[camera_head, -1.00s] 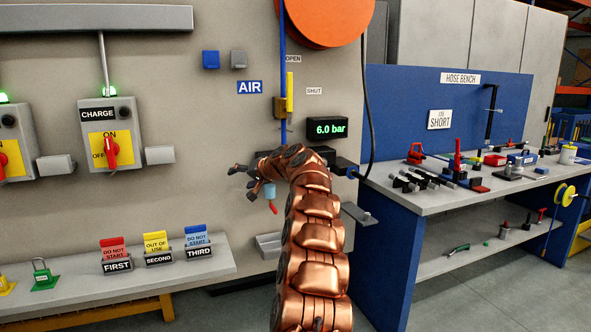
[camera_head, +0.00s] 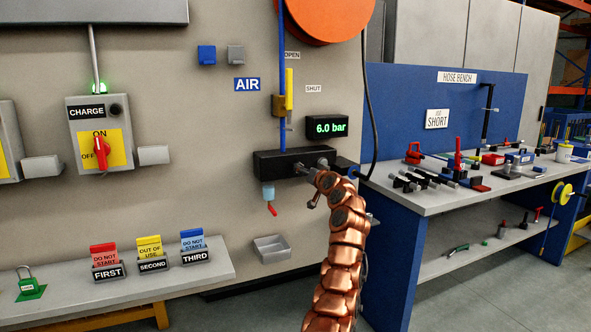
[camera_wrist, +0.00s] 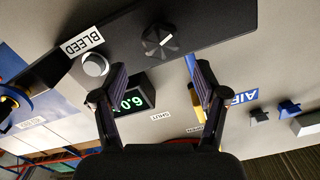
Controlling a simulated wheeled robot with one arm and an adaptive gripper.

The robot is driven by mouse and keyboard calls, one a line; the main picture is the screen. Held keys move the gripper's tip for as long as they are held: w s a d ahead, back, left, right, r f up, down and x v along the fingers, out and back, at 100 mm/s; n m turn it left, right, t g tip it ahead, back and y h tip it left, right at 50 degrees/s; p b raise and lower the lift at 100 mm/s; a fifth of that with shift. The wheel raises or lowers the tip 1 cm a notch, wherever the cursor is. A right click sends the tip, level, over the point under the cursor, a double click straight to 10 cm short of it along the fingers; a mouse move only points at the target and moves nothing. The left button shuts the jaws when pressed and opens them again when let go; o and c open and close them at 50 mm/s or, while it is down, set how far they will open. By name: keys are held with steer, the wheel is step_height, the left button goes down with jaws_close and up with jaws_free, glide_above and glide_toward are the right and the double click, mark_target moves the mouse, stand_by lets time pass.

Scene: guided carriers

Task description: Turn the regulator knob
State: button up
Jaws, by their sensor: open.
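A black knob with a white line (camera_wrist: 160,38) sits on the face of the dark air block in the wrist view, which appears upside down. The block (camera_head: 268,164) is on the grey panel in the head view, below the display (camera_head: 326,127) reading 6.0 bar. My gripper (camera_wrist: 160,76) is open and empty. Its two fingertips point at the block, with the black knob ahead and roughly centred between them, not held. A silver round knob (camera_wrist: 95,64) by the BLEED label is near one fingertip. In the head view my gripper (camera_head: 312,166) hides the black knob.
A yellow valve handle (camera_head: 289,88) on the blue pipe is above the block. A red lever (camera_head: 272,209) hangs under the blue bowl (camera_head: 268,192). A grey tray (camera_head: 271,248) is lower on the panel. The hose bench (camera_head: 455,195) stands to the right.

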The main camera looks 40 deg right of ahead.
steer(key=shift+n, duration=0.5)
steer(key=shift+p+x, duration=2.25)
steer(key=shift+x, duration=1.4)
steer(key=shift+a+f, duration=0.1)
steer(key=shift+f, duration=0.05)
